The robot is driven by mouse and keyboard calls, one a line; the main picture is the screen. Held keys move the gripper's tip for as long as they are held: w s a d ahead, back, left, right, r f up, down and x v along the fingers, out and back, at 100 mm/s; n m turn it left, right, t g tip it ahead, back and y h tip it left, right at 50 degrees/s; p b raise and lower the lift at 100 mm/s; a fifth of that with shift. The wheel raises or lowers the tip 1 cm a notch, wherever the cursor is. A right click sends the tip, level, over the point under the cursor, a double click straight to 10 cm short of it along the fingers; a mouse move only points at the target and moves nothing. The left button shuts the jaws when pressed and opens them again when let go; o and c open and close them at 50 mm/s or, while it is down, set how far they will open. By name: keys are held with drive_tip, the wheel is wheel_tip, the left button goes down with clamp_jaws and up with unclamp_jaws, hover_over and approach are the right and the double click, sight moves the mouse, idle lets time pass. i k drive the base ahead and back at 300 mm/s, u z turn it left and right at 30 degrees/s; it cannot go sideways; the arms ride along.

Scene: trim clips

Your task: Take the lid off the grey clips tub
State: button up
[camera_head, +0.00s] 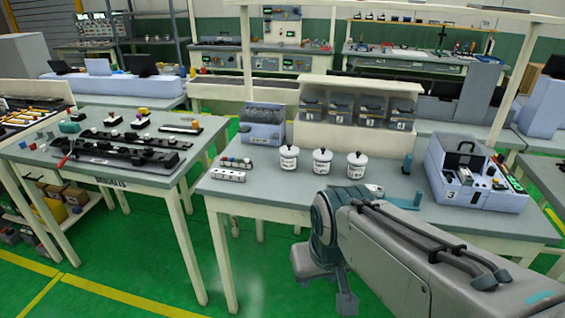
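Three white tubs with lids and dark knobs stand in a row on the near workbench: a left tub (289,160), a middle tub (322,164) and a right tub (357,167). All three look closed and upright. Each has a small dark printed label, too small to read surely, so I cannot tell which is the grey clips tub. My arm reaches in from the lower right and bends down at the bench's front edge. What seems to be my gripper (345,299) hangs low in front of the bench, apart from the tubs. Its fingers are not clear.
Numbered bins (358,107) stand behind the tubs. A blue-grey box (262,125) is at the back left, with small trays (229,176) in front. An open case (474,178) marked 3 stands right. A teal bracket (405,201) lies near the front. The front middle is partly bare.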

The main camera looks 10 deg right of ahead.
sight(323, 154)
drive_tip(key=u, duration=0.2)
drive_tip(key=k, duration=1.2)
drive_tip(key=z, duration=0.5)
drive_tip(key=i, duration=0.5)
drive_tip(key=z, duration=0.05)
